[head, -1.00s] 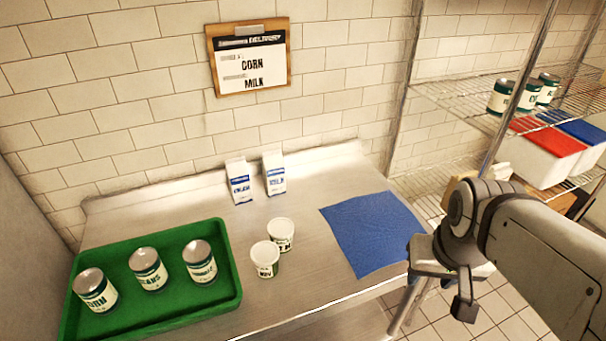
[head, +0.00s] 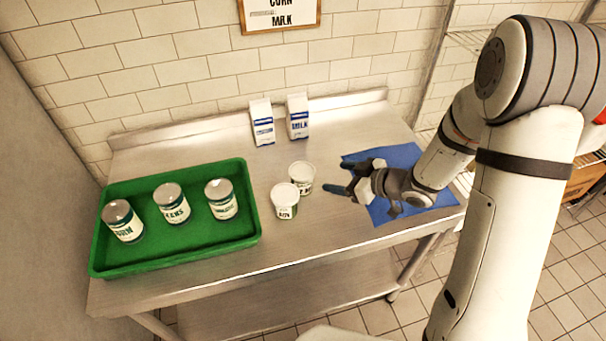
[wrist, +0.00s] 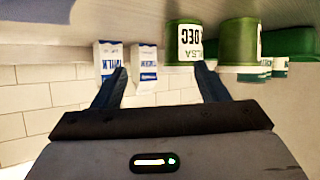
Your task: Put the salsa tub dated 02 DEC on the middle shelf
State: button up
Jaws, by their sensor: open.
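A wire shelf (head: 465,40) shows at right, mostly behind my arm.
A green tray (head: 240,238) with three cans stands at left. Two cartons, one milk (head: 298,117) and one beside it (head: 262,122), stand near the back wall. The blue cloth (head: 400,157) lies below my gripper. A rack post (head: 436,75) rises beyond the table's right end.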

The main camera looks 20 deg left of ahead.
aim_at(307, 178)
jog(key=s+a+g, duration=0.1)
jog(key=s+a+f+n+y, duration=0.1)
jog(key=shift+a+g+y, duration=0.3)
jog(key=shift+a+g, duration=0.05)
jog(key=shift+g, duration=0.05)
jog(key=x, duration=0.6)
jog(key=shift+w+a+r+p, duration=0.1)
jog(key=shift+w+a+p, duration=0.2)
jog(key=shift+w+a, duration=0.1)
jog(key=shift+c, duration=0.4)
jog(key=c, duration=0.9)
